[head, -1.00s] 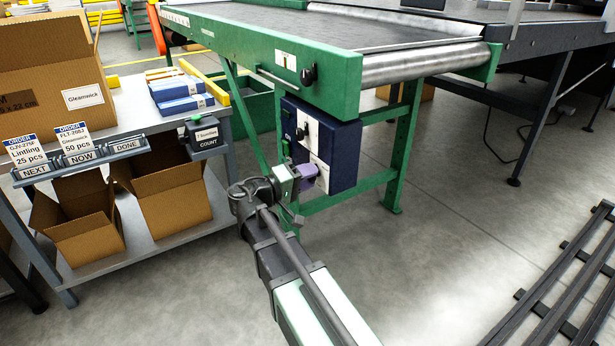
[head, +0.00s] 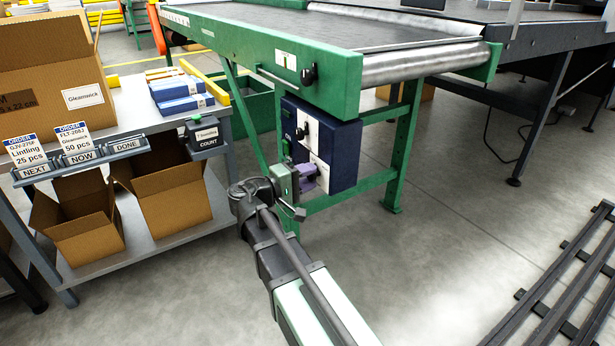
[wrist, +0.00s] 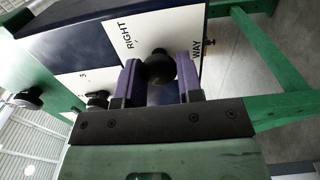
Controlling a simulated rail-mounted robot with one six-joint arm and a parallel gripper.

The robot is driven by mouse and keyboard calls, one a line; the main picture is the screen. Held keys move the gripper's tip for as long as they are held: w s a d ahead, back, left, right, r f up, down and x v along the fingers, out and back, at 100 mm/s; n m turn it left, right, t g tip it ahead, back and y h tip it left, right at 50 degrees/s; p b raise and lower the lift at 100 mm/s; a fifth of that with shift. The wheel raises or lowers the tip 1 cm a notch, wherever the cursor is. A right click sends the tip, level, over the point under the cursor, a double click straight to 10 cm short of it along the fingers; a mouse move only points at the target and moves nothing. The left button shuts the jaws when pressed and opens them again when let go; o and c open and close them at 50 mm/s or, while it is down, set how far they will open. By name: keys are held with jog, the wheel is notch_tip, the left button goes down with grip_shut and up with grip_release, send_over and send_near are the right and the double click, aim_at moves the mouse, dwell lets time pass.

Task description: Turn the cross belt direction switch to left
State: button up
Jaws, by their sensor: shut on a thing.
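The dark blue control box (head: 343,160) hangs under the green conveyor frame and carries two white switch plates. My gripper (head: 306,170) is at the lower plate, its purple fingers against the front of the box. In the wrist view, the fingers stand on either side of a round black knob (wrist: 160,68), and my gripper (wrist: 160,80) is shut on it. I take this knob for the cross belt direction switch. The words RIGHT and WAY show on its plate (wrist: 170,35). The knob's pointer and any left mark are hidden, so its setting cannot be read.
Another black knob (head: 301,133) sits on the upper plate, close above my gripper. A further knob (head: 308,75) is on the conveyor's green side. A bench (head: 150,110) with cartons stands at left. The floor at right is clear up to dark rails (head: 560,290).

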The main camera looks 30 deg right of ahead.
jog(key=o, duration=0.9)
jog(key=a, duration=0.7)
jog(key=s+a, duration=0.1)
jog(key=a, duration=0.2)
jog(key=shift+a, duration=0.4)
